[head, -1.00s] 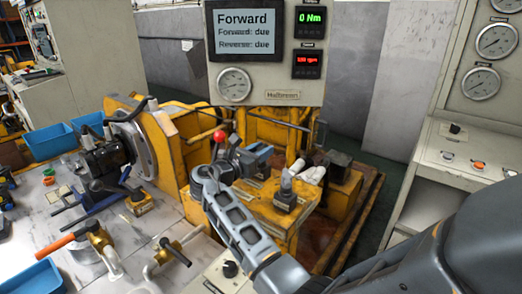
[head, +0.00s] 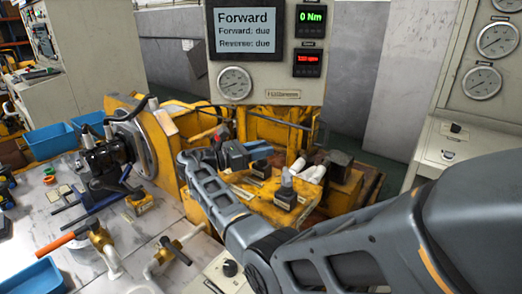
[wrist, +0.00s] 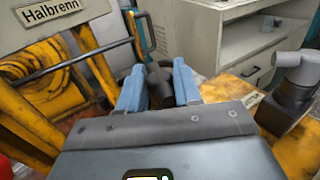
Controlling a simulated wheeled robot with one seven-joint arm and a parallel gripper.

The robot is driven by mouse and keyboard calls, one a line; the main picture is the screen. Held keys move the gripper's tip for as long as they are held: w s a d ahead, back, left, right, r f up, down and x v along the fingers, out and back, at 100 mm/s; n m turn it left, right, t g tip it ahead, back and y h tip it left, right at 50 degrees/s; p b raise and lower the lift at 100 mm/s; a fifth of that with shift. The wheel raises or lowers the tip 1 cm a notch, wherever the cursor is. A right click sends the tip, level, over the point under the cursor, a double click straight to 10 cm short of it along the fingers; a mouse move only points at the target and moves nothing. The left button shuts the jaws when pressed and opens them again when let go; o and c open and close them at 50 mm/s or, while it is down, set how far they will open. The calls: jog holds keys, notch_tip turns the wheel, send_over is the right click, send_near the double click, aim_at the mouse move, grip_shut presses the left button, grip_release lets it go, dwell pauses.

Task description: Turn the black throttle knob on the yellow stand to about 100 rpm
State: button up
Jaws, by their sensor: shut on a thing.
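The yellow stand (head: 228,186) is in the middle of the head view and fills the lower right of the wrist view. The black throttle knob (wrist: 160,82) shows between the two blue fingers in the wrist view; it also shows on top of the stand in the head view (head: 260,169). My gripper (wrist: 159,88) is shut on the knob, with a finger on each side. In the head view my gripper (head: 246,157) reaches in low from the left. The red rpm display (head: 307,58) is lit; its digits are too small to read surely. The green display (head: 311,17) reads 0 Nm.
A grey-handled valve (head: 286,194) stands close to the knob, at the right in the wrist view. White pipe ends (head: 310,172) lie behind it. The screen (head: 244,31) reads Forward due, Reverse due. A metal table (head: 85,225) with tools is at left.

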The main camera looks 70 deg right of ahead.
jog(key=o, duration=1)
jog(key=b+v, duration=0.1)
jog(key=v, duration=0.6)
jog(key=shift+w+a+b, duration=0.25)
jog(key=shift+w+b, duration=0.05)
jog(key=shift+s+a+f, duration=0.1)
